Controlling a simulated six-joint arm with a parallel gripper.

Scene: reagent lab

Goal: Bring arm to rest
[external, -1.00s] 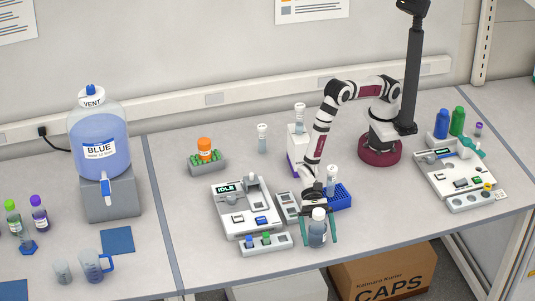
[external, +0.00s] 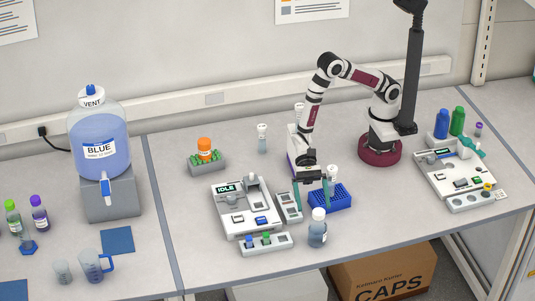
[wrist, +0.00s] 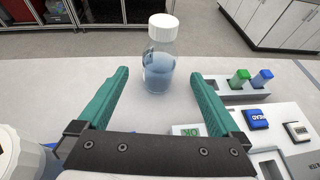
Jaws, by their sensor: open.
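My gripper (external: 312,196) is open and empty, with its green fingers pointing down above the middle of the bench. A white-capped bottle of bluish liquid (external: 317,230) stands upright on the bench near the front edge, just in front of my gripper. In the wrist view the bottle (wrist: 159,58) stands beyond the two spread fingertips (wrist: 160,82), with clear space between them and it. My arm arches up from its dark red base and bends down to the gripper.
A device reading IDLE (external: 228,220) is left of my gripper, with a small rack of green and blue caps (external: 264,245) before it. A blue rack (external: 340,200) stands close on the right. A second device (external: 462,180) is further right.

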